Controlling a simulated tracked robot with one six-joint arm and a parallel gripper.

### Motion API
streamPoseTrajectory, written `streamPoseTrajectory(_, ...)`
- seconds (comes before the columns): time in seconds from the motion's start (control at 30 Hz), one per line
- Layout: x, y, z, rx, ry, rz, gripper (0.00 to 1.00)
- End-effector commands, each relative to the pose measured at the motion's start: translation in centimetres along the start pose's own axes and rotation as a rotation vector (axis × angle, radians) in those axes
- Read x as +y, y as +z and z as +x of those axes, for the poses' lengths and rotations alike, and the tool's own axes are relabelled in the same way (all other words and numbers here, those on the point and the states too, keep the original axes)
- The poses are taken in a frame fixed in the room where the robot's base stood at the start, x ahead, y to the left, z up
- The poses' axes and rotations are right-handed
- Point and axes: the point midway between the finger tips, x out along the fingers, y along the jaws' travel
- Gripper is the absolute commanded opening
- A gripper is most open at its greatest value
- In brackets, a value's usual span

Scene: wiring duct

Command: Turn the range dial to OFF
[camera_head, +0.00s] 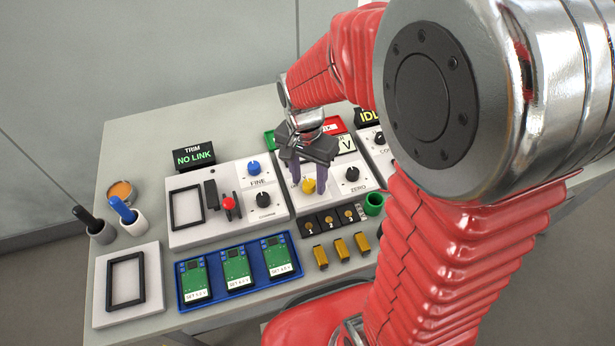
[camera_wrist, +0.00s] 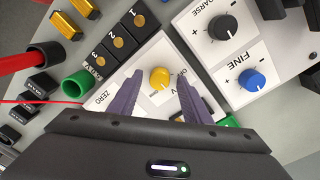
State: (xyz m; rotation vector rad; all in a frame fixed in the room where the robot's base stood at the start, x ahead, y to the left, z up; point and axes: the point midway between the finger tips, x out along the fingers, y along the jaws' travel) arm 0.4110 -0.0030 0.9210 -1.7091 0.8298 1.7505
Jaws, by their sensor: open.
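The range dial appears to be the yellow knob (camera_wrist: 159,78) on a white panel, with small position lettering beside it that I can only partly read. It also shows in the head view (camera_head: 308,186), below my gripper. My gripper (camera_wrist: 153,95) is open, its two purple fingers on either side of the yellow knob in the wrist view, with gaps visible and no clear contact. In the head view my gripper (camera_head: 307,178) points down over this panel. Which position the knob points to is not readable.
A black ZERO knob (camera_head: 352,174) sits right of the yellow one. The blue FINE knob (camera_head: 253,168) and a red-topped lever (camera_head: 228,204) are on the panel to the left. A green cup (camera_head: 374,204) and numbered sockets (camera_head: 328,221) stand in front. A blue tray (camera_head: 240,296) holds green boards.

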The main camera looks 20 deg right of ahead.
Motion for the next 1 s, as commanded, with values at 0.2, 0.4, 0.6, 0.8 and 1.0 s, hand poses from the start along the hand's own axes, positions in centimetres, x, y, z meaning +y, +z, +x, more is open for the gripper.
streamPoseTrajectory(0.2,0.01,-0.02,-0.02,0.0,0.0,0.001,0.43)
streamPoseTrajectory(0.4,0.02,-0.03,-0.04,0.0,0.0,0.001,0.29)
streamPoseTrajectory(0.6,0.01,-0.03,-0.05,0.0,0.0,0.001,0.15)
streamPoseTrajectory(0.8,-0.23,0.24,-0.07,0.0,0.0,-0.002,0.03)
streamPoseTrajectory(1.0,-0.07,0.04,-0.07,0.0,-0.001,-0.01,0.03)
